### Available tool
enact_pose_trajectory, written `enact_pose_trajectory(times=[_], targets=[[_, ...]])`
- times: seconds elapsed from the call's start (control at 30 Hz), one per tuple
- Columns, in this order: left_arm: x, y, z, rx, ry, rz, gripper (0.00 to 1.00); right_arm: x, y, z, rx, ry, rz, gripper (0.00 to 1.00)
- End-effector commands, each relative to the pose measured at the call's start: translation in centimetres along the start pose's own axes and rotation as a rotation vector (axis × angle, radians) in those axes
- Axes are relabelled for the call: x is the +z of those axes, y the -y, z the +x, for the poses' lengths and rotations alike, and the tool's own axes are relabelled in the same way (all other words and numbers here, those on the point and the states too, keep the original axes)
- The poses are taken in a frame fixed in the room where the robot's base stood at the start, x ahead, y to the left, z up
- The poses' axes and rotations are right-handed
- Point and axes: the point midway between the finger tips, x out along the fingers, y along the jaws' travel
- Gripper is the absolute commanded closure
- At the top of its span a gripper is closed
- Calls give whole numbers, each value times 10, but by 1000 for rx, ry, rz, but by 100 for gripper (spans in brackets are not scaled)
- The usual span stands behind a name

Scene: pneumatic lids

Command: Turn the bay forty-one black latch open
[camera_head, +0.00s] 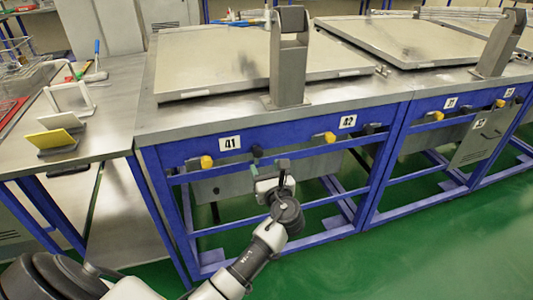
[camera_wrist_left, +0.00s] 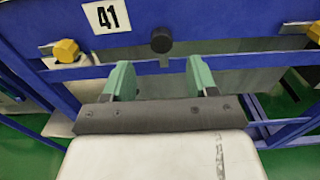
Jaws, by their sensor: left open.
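The bay forty-one black latch (camera_wrist_left: 161,39) is a round black knob on the blue frame, right of and below the white 41 label (camera_wrist_left: 108,16). In the head view the latch (camera_head: 257,152) shows just above my left gripper (camera_head: 270,168). A short grey piece shows right below the knob in the left wrist view. My left gripper (camera_wrist_left: 161,72) is open, with its two green fingers apart and nothing between them. The knob sits above and beyond the fingertips, roughly centred between them; I cannot tell the exact gap. My right gripper is not in view.
A yellow latch (camera_wrist_left: 67,50) sits left of the black one, below the label. Bay 42 has another yellow latch (camera_head: 323,137) to the right. A blue rail (camera_head: 225,173) runs below the latches. A grey post (camera_head: 289,70) stands on the steel table (camera_head: 180,118).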

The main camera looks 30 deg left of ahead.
Motion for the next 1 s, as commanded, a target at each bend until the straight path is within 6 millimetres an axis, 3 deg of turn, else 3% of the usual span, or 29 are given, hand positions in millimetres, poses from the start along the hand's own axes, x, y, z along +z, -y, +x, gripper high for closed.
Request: enact_pose_trajectory(times=[0.13,0.4,0.83,1.0], targets=[[0,0,31,1,2,-1,42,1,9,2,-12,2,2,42],[-1,1,73,-2,-1,-1,42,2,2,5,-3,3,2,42],[-1,0,84,-2,-3,-3,42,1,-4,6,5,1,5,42],[-1,0,84,-3,-2,-3,67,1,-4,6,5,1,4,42]])
